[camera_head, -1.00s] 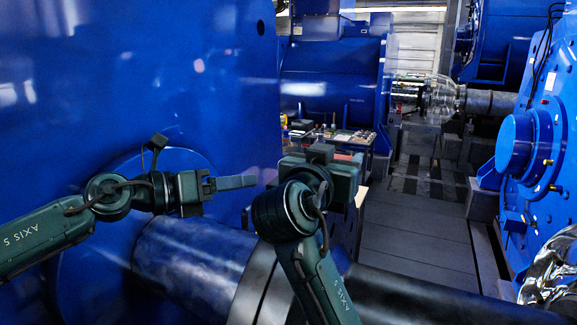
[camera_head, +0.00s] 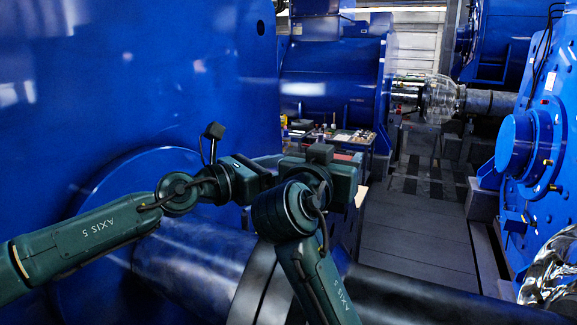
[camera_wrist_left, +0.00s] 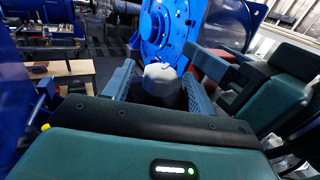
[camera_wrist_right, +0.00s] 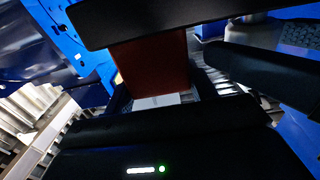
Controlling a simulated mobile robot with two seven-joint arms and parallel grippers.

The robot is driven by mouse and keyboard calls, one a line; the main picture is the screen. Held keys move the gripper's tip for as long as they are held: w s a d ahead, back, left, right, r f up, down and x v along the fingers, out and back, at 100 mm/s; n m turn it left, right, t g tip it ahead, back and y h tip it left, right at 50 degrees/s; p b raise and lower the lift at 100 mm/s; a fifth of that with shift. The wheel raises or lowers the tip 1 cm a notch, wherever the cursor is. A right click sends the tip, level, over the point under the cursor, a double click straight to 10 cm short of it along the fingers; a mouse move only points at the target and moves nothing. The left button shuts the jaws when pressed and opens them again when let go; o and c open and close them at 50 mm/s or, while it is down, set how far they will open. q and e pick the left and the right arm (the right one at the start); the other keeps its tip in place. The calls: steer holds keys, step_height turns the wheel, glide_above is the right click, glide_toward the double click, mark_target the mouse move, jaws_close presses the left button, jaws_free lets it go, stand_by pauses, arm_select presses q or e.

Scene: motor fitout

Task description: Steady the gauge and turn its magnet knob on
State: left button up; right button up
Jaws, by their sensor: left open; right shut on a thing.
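My right gripper (camera_wrist_right: 160,95) is shut on a reddish-brown block (camera_wrist_right: 150,62), which looks like the gauge's base. A grey-white round knob (camera_wrist_left: 161,73) on a dark stem shows in the left wrist view. My left gripper (camera_wrist_left: 160,88) is open, with one finger on each side of this knob; whether they touch it I cannot tell. In the head view my left gripper (camera_head: 267,172) is beside my right gripper (camera_head: 290,165), above the shaft. The gauge is hidden there behind the grippers, and its dial is not discernible.
A large blue motor housing (camera_head: 130,75) fills the left. A thick dark shaft (camera_head: 195,260) runs below my arms. Another blue machine (camera_head: 540,150) stands at right. A bench with small tools (camera_head: 335,135) is behind. The grey floor (camera_head: 415,230) between is clear.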

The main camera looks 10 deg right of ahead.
arm_select(q)
steer(key=shift+x, duration=0.8)
steer(key=shift+c, duration=0.4)
steer(key=c, duration=0.9)
steer(key=shift+d+m+g+h, duration=0.2)
steer(key=shift+m+g+h, duration=0.1)
steer(key=shift+g, duration=0.3)
steer(key=shift+r+m+g, duration=0.1)
steer(key=shift+m+g, duration=0.2)
steer(key=shift+w+a+m+g+h, duration=0.1)
steer(key=shift+m+g+h, duration=0.25)
steer(key=shift+m+g, duration=0.8)
steer(key=shift+w+a+m+g+h, duration=0.1)
steer(key=shift+m+g+h, duration=0.4)
steer(key=shift+g, duration=1.05)
steer(key=shift+m+g, duration=0.95)
steer(key=shift+g, duration=0.35)
steer(key=shift+w+m+g+y, duration=0.1)
steer(key=shift+m+g+y, duration=0.2)
steer(key=shift+g, duration=0.2)
steer(key=shift+s+m+g, duration=0.25)
steer(key=shift+m+g, duration=0.15)
steer(key=shift+g, duration=0.2)
